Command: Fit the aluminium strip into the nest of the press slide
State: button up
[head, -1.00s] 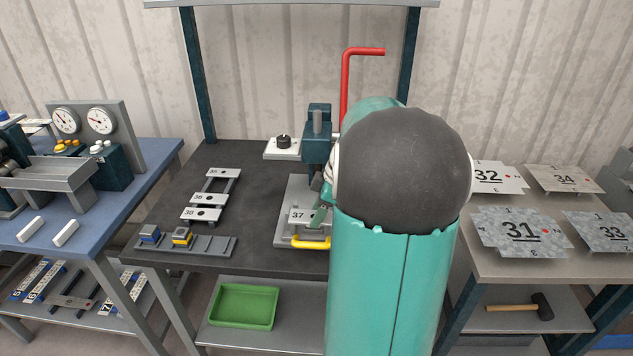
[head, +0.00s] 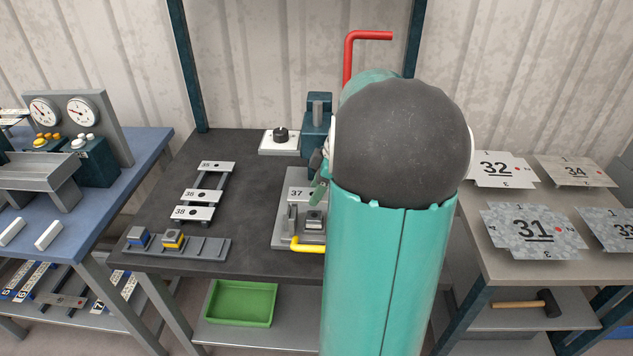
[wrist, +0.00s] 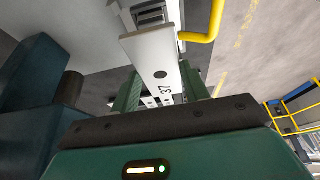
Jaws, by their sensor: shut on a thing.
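The aluminium strip marked 37 (head: 297,193) is pale, flat and has a dark hole. In the wrist view the strip (wrist: 152,52) runs out between the green fingers of my gripper (wrist: 163,88), which is shut on it. In the head view my arm hides most of the gripper and the strip's right end. The press slide (head: 284,238), a grey plate with a yellow handle (head: 307,246), lies below the strip. A grey block on it, apparently the nest (head: 313,221), shows in front of the strip. I cannot tell how high the strip is above the slide.
The press (head: 317,120) stands behind the slide, with a red lever (head: 350,60) above. Strips on a rack (head: 205,190) and a grey holder with blue and yellow blocks (head: 178,246) lie to the left. Open dark bench top lies between the rack and the slide.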

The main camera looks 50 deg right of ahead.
aim_at(314, 215)
jog(key=shift+s+d+r, duration=0.15)
jog(key=shift+s+d, duration=0.1)
jog(key=shift+w, duration=0.3)
jog(key=shift+s+f, duration=0.2)
jog(key=shift+w+a+f, duration=0.1)
jog(key=shift+w+f, duration=0.1)
jog(key=shift+f, duration=0.4)
jog(key=shift+s+f, duration=0.15)
jog(key=shift+f, duration=2.3)
jog(key=shift+f, duration=0.25)
